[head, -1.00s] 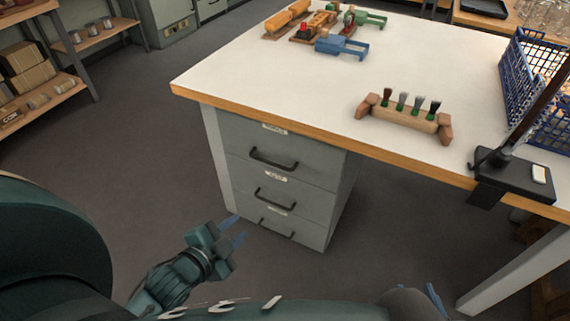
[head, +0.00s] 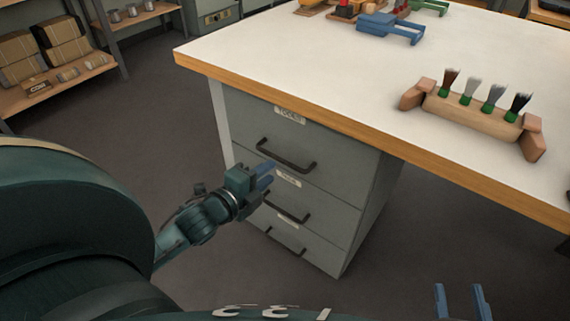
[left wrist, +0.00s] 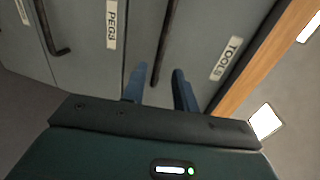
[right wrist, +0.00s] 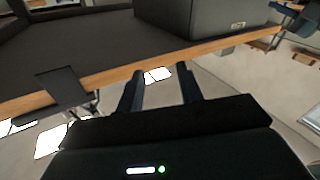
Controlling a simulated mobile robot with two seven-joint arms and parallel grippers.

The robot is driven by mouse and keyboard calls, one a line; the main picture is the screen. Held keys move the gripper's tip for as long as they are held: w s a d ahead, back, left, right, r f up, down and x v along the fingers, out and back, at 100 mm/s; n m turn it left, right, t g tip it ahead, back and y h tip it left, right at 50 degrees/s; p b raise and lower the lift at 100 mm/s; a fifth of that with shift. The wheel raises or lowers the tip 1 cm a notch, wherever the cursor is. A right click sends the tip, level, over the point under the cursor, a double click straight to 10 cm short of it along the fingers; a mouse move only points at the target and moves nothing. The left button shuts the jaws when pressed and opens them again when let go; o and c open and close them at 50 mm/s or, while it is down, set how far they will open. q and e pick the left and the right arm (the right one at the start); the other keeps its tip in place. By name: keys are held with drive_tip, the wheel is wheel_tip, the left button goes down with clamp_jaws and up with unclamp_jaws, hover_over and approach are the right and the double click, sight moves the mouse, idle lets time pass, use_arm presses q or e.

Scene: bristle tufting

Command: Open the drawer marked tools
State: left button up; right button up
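The drawer marked TOOLS (head: 313,142) is the top one of a grey cabinet under the bench; it looks shut. Its label (head: 290,115) sits near its upper edge, and the label also reads clearly in the left wrist view (left wrist: 227,58). Its dark bar handle (head: 286,157) also shows in the left wrist view (left wrist: 164,45). My left gripper (head: 267,177) is open, its blue fingers just short of the handle, which lies between them in the left wrist view, apparently not gripped. My right gripper (head: 463,300) is open and empty, low at the right, away from the cabinet.
The drawer marked PEGS (left wrist: 112,25) is below, with its own handle (head: 287,207). The bench top edge (head: 380,140) overhangs the cabinet. A wooden holder (head: 470,113) with several brushes and a blue clamp-like tool (head: 390,27) stand on the bench. Shelves (head: 70,75) are at far left.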

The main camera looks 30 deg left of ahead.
sight(284, 161)
use_arm(q)
drive_tip(key=b+x, duration=0.1)
drive_tip(key=x, duration=0.6)
drive_tip(key=shift+w+f+b, duration=0.1)
drive_tip(key=shift+w+b, duration=0.2)
drive_tip(key=shift+b, duration=0.1)
clamp_jaws()
